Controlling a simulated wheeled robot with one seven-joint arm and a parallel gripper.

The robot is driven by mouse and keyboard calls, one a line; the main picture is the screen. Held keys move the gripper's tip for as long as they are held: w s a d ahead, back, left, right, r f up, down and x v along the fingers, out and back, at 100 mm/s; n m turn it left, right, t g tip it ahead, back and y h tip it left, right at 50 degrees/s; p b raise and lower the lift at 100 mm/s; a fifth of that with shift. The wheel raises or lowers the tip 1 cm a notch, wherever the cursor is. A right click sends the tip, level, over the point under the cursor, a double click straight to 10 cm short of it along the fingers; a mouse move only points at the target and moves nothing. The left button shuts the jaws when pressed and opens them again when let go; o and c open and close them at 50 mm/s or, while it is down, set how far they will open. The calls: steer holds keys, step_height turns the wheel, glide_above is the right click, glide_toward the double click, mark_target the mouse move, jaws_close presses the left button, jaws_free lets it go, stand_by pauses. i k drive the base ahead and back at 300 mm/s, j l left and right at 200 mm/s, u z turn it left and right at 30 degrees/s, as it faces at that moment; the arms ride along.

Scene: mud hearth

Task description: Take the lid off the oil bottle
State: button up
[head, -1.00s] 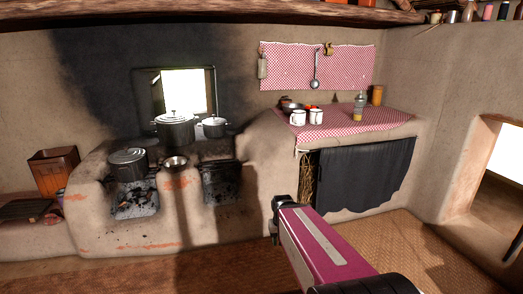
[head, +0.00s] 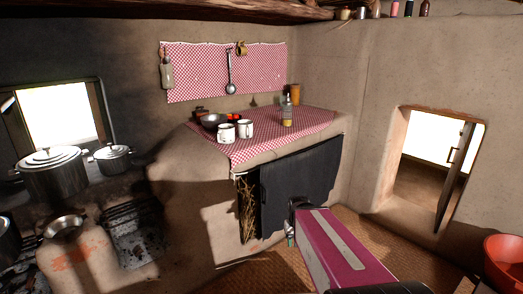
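The oil bottle (head: 287,111) stands upright towards the right of the mud counter with the red-checked cloth (head: 267,147). It is small and clear with yellowish contents low down and a darker top; the lid is too small to make out clearly. My gripper (head: 291,238) is at the end of my magenta arm, low in the middle of the picture. It is in front of and below the counter, well apart from the bottle. Its fingers are mostly hidden by the arm, so I cannot see how far they are apart.
Two white mugs (head: 236,130), a dark bowl (head: 213,121) and an orange-brown canister (head: 294,94) share the counter. A dark curtain (head: 300,183) hangs below it. Pots (head: 52,172) stand on the stove at left. A red basin (head: 504,262) is at lower right. Woven floor lies before the counter.

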mark_target(288, 101)
steer(key=i+l+z, duration=0.1)
steer(key=i, duration=0.25)
steer(key=i+l+z, duration=0.1)
steer(key=i, duration=0.3)
steer(key=i+l+u, duration=0.5)
steer(key=l+u, duration=0.3)
steer(key=i+l+u, duration=0.25)
steer(key=l, duration=0.25)
steer(key=k+j, duration=0.05)
